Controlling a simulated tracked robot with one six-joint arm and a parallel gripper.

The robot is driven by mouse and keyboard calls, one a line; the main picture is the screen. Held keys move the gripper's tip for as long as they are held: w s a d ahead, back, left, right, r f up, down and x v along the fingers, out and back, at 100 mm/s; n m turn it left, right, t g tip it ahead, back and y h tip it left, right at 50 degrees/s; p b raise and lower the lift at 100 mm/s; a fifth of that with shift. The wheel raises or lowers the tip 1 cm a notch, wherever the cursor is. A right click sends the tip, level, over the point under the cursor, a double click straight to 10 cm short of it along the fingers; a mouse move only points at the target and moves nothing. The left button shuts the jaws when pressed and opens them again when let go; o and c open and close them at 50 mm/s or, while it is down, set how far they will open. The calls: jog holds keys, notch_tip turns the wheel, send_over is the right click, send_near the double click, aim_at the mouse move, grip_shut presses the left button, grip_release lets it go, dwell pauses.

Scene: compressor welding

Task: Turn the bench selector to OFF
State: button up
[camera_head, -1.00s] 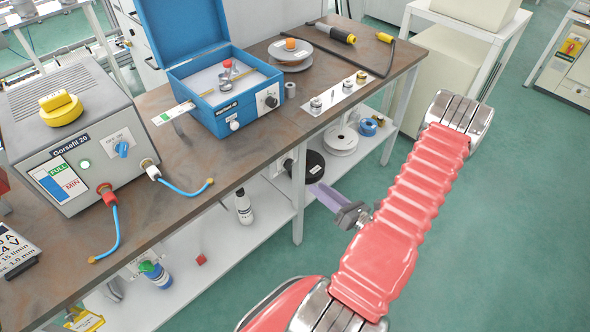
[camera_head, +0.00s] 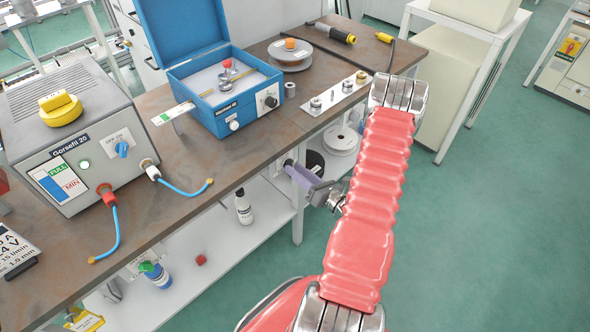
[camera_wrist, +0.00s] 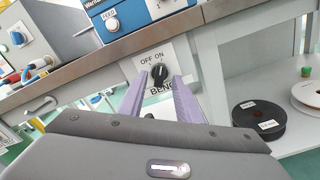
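The bench selector is a black knob (camera_wrist: 159,75) on a white plate (camera_wrist: 166,58) marked OFF on the left and ON on the right, with BENCH below. It is on the front of the workbench, under the top's edge. The knob seems to lean toward ON, but its mark is too small to be sure. My gripper (camera_wrist: 160,79) has two purple fingers, open, one to each side of the knob in the wrist view. I cannot tell whether they touch it. In the head view my gripper (camera_head: 292,168) is at the bench front, and the selector is largely hidden there.
The workbench top (camera_head: 165,205) carries a grey Gorsefil 20 machine (camera_head: 65,140) and a blue open-lidded box (camera_head: 222,115). Below, a white shelf (camera_head: 225,235) holds a bottle (camera_head: 243,207) and a black spool (camera_wrist: 258,121).

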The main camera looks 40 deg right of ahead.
jog(key=shift+w, duration=0.65)
jog(key=shift+c, duration=0.3)
grip_shut()
